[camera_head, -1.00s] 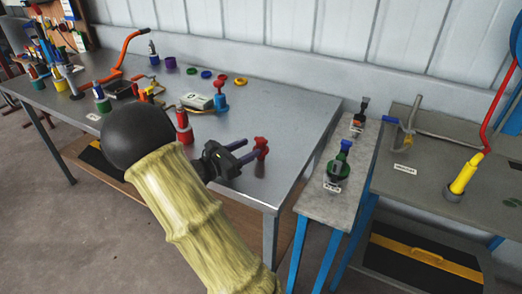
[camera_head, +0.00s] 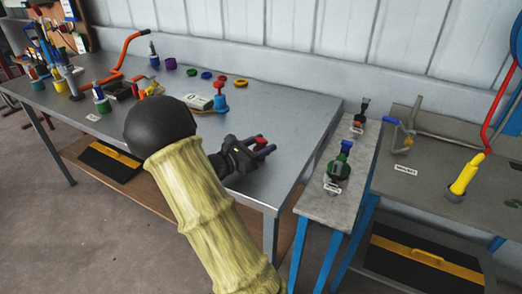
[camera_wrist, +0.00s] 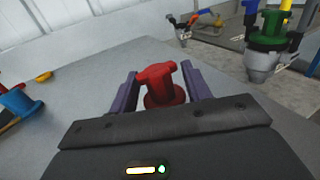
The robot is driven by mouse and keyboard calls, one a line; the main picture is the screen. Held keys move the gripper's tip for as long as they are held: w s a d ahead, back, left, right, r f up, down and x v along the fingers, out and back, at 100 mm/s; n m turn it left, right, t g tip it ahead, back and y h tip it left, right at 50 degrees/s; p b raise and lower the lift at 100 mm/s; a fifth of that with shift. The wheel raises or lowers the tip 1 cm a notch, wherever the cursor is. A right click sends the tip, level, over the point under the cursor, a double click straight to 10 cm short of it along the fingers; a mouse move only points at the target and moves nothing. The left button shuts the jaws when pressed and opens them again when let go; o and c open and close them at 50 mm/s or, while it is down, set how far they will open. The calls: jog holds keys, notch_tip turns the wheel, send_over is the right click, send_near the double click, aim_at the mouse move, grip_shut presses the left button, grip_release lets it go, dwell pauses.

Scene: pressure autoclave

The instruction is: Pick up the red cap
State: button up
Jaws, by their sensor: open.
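The red cap (camera_wrist: 162,84) stands upright on the grey metal table, with a knobbed top and a wider round base. In the wrist view it sits between the two purple fingers of my gripper (camera_wrist: 163,88), with a small gap visible on each side near the top. In the head view the red cap (camera_head: 261,142) shows between the fingertips of my gripper (camera_head: 263,149), near the table's right end. My gripper is open around it. The lower front edge of the cap's base is partly hidden by my gripper's body in the wrist view.
A blue valve-like piece (camera_head: 220,98) and coloured rings (camera_head: 207,75) lie farther back on the table (camera_head: 300,110). A narrow side bench (camera_head: 325,208) with a green-topped fitting (camera_head: 338,165) stands to the right across a gap. The table around the cap is clear.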

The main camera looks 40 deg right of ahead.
aim_at(261, 139)
grip_shut()
jog(key=shift+r, duration=0.15)
notch_tip(261, 139, up, 10)
jog(key=shift+f+p, duration=0.1)
jog(key=shift+p, duration=0.9)
